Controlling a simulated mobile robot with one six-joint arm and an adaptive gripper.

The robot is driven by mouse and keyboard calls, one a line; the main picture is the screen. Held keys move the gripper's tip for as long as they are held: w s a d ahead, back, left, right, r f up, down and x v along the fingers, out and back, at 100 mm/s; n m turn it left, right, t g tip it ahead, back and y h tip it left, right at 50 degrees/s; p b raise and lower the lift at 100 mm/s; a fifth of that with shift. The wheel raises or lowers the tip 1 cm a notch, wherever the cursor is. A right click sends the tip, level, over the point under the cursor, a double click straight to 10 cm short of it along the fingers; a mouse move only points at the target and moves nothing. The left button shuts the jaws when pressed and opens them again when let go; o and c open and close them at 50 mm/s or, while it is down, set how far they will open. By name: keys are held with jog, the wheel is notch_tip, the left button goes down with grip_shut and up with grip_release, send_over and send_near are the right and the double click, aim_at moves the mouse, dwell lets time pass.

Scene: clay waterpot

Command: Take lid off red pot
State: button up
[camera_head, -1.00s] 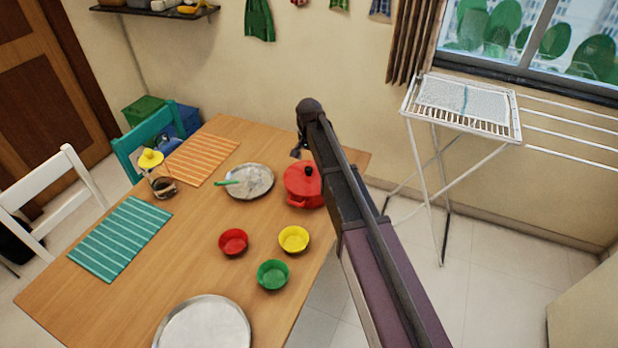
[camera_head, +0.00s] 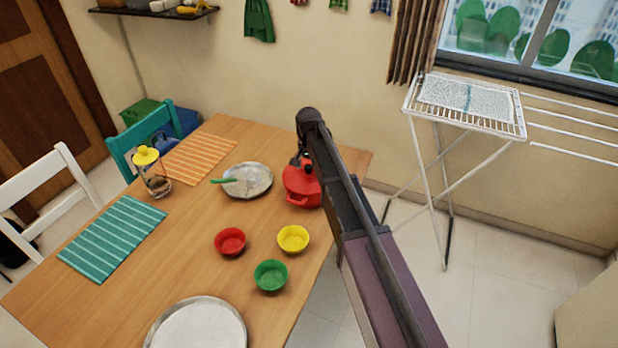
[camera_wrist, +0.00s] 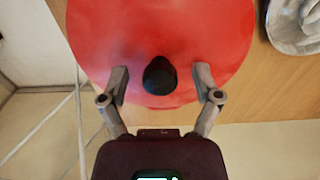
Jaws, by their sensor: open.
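The red pot (camera_head: 302,187) stands on the wooden table near its right edge, with its lid on. In the wrist view the red lid (camera_wrist: 160,30) fills the upper middle, and its black knob (camera_wrist: 160,76) lies between my two fingers. My gripper (camera_wrist: 161,78) is open, with one finger on each side of the knob and a gap on both sides. In the head view my gripper (camera_head: 302,160) is small and dark over the lid, partly hidden by my arm. The right part of the pot is hidden behind my arm.
A metal plate (camera_head: 258,182) with a green-handled utensil (camera_head: 224,180) lies left of the pot. Red (camera_head: 230,241), yellow (camera_head: 293,238) and green (camera_head: 271,275) bowls stand in front. A drying rack (camera_head: 465,107) stands at the right. The table between pot and bowls is clear.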

dwell(0.4)
grip_shut()
jog(key=shift+r, duration=0.1)
dwell(0.3)
notch_tip(320, 180, up, 3)
jog(key=p, duration=0.2)
jog(key=shift+f+p, duration=0.2)
jog(key=shift+p, duration=0.2)
jog(key=s+d+r+p, duration=0.1)
jog(key=s+r+p, duration=0.1)
jog(key=s, duration=1.4)
jog(key=shift+d+r, duration=0.1)
